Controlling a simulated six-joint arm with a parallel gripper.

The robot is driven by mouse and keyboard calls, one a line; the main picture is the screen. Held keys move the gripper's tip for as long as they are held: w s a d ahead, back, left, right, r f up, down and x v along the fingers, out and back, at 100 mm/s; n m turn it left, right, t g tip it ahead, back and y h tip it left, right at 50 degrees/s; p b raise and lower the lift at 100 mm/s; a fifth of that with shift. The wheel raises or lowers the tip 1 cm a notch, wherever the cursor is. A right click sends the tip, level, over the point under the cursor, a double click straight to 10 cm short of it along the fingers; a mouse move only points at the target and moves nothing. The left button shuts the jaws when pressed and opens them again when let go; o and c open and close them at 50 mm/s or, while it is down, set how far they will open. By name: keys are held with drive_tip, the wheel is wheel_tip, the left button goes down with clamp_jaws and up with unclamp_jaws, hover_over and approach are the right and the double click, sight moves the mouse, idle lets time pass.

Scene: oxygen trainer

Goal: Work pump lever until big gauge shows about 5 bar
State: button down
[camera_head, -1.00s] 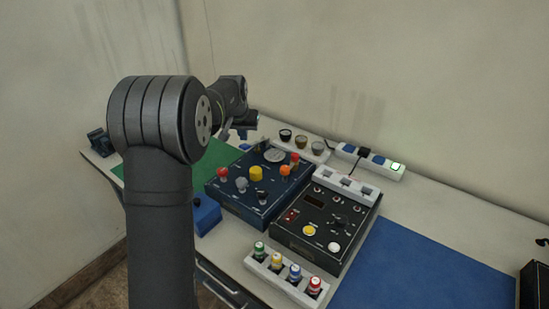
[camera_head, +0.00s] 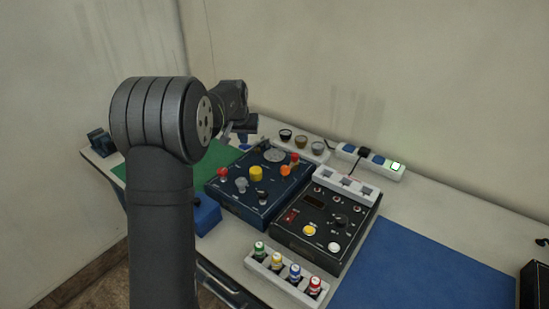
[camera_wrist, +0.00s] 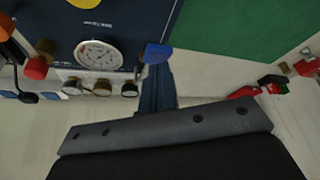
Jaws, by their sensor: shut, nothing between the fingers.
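The dark blue panel (camera_head: 226,202) holds the big gauge, a round white dial (camera_head: 274,155). In the wrist view the dial (camera_wrist: 98,54) is at upper left, its reading too small to make out. A blue knob (camera_wrist: 157,53), which looks like the pump lever's end, sits at the panel's edge, right of the gauge. My gripper (camera_wrist: 157,68) is shut and empty, its fingertips right at the blue knob; I cannot tell whether they touch. In the head view my gripper (camera_head: 243,130) is above the panel's back corner, and the lever is mostly hidden.
A black panel (camera_head: 322,240) with buttons stands right of the blue one. A white rack (camera_head: 262,268) with coloured-cap bottles is in front. A green mat (camera_wrist: 240,30) lies beside the blue panel. A power strip (camera_head: 395,172) is at the back. The blue mat (camera_head: 420,275) is clear.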

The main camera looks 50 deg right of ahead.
sight(244, 146)
drive_tip(key=shift+f, duration=2)
drive_tip(key=shift+r, duration=1.8)
